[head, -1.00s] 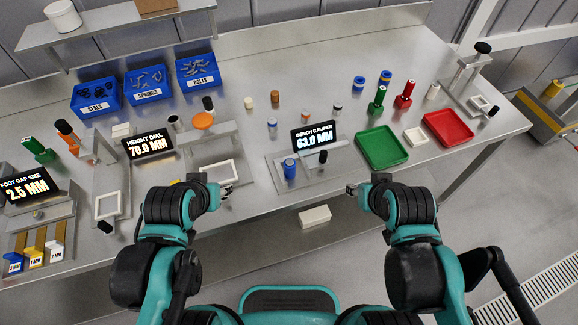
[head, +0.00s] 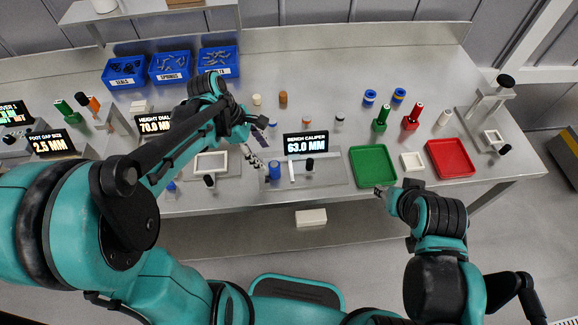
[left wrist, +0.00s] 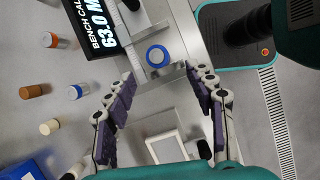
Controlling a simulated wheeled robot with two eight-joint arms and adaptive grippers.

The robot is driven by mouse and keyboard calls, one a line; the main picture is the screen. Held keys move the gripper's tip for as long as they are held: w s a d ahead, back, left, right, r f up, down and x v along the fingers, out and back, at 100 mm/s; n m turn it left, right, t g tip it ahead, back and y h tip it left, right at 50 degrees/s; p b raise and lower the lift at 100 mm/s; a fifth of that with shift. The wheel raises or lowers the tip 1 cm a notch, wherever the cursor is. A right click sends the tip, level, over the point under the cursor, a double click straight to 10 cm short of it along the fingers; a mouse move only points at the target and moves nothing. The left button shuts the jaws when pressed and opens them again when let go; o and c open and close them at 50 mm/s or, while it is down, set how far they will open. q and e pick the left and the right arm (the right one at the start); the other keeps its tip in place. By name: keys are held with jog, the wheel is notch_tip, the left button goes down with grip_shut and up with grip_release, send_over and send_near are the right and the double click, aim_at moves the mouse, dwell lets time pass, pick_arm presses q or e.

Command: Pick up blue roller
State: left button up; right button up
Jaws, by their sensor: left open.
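The blue roller (head: 274,170) stands upright in the bench caliper (head: 300,176), left of its small black knob. In the left wrist view the blue roller (left wrist: 158,56) shows from above as a blue ring with a pale centre, beside the caliper's metal parts. My left gripper (head: 261,141) is open and empty, above the bench just left of the caliper display. In the left wrist view its spread fingers (left wrist: 160,78) have the roller just beyond the tips, near the middle of the gap. My right gripper (head: 381,191) is by the green tray's front edge; its jaws are too small to read.
The caliper display (head: 306,144) stands behind the roller. A white square frame (head: 210,163) is to the left. Small cylinders, including a brown one (head: 283,99), stand behind. A green tray (head: 372,181) and a red tray (head: 471,173) are to the right.

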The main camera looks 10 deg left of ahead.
aim_at(272, 164)
pick_arm(q)
jog(key=f, duration=0.1)
jog(key=d+f+b, duration=0.1)
jog(key=f, duration=0.1)
jog(key=shift+w+n, duration=0.15)
jog(key=shift+n, duration=0.15)
jog(key=b+x, duration=0.1)
jog(key=x, duration=0.1)
jog(key=b+x, duration=0.1)
jog(key=x, duration=0.2)
jog(key=shift+w+d+r, duration=0.1)
jog(key=shift+w, duration=0.1)
grip_shut()
